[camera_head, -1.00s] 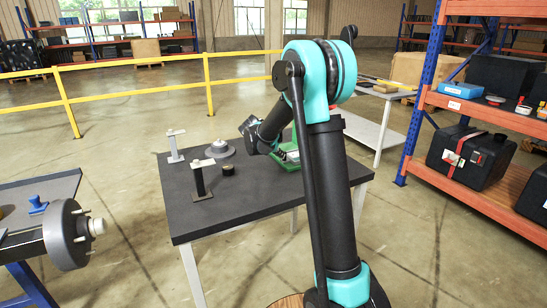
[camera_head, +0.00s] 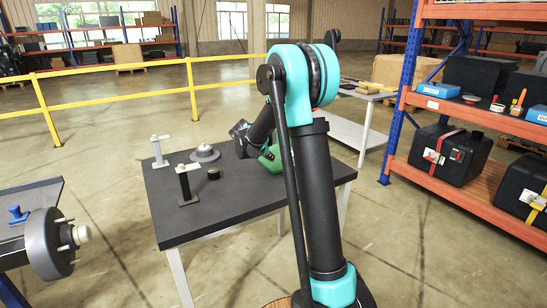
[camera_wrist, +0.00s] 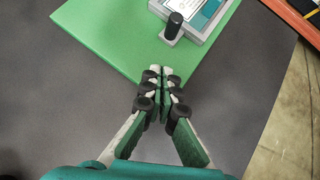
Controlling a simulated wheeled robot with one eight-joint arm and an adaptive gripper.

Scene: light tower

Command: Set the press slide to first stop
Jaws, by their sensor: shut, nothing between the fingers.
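In the wrist view a green plate (camera_wrist: 110,40) lies on the dark table top. A grey block with a label and teal panel (camera_wrist: 205,20) sits on it at the top, cut by the frame edge. A black upright knob (camera_wrist: 173,27) stands at the block's near corner; it may be the press slide's handle, but I cannot tell. My gripper (camera_wrist: 162,72) is shut and empty, over the plate's near corner, just below the knob in the picture and apart from it. In the head view my arm hides most of the green press (camera_head: 270,160).
The dark table (camera_head: 235,205) also holds two small upright posts, a black one (camera_head: 184,185) and a light one (camera_head: 157,152), a grey round base (camera_head: 205,154) and a small black cylinder (camera_head: 213,173). A blue and orange shelf (camera_head: 465,195) stands at right, a grey wheel hub (camera_head: 45,245) at left.

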